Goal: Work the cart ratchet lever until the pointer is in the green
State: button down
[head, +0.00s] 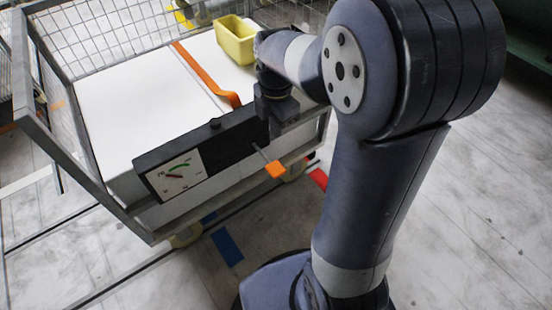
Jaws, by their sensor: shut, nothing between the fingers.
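The ratchet unit is a long black box (217,150) on the front edge of the cart. Its white dial (172,187) at the left end has a green arc at the top, a red mark and a thin pointer. The pointer is too small to tell whether it lies in the green. The lever (276,169) is a thin rod with an orange end, sticking out of the box's front and slanting down right. My gripper (275,128) is at the box's right end, above the orange end and apart from it. It is shut and empty; its fingertips are partly hard to make out.
The wire-sided cart (70,142) holds a white block (130,95) with an orange strap (200,70) across it. A yellow bin (235,42) stands at the back, behind my gripper. The floor right of my arm is clear.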

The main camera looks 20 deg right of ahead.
aim_at(277, 169)
jog(key=shift+f, duration=0.1)
notch_tip(277, 169, down, 14)
jog(key=b, duration=0.4)
jog(key=shift+b, duration=0.4)
jog(key=f+b, duration=0.1)
jog(key=f+t+b, duration=0.1)
jog(key=b, duration=0.1)
jog(key=t+b, duration=0.1)
jog(key=shift+s+f+y, duration=0.25)
jog(key=shift+f+y, duration=0.05)
jog(key=shift+f, duration=0.1)
notch_tip(277, 169, down, 3)
jog(key=t+b, duration=0.2)
jog(key=b, duration=0.4)
jog(key=shift+d+r+y, duration=0.1)
jog(key=shift+y, duration=0.2)
jog(key=b+x, duration=0.2)
jog(key=b, duration=0.1)
jog(key=shift+s, duration=0.2)
jog(key=shift+f, duration=0.2)
jog(key=shift+s+f+b, duration=0.1)
jog(key=shift+f+b, duration=0.1)
jog(key=shift+b, duration=0.15)
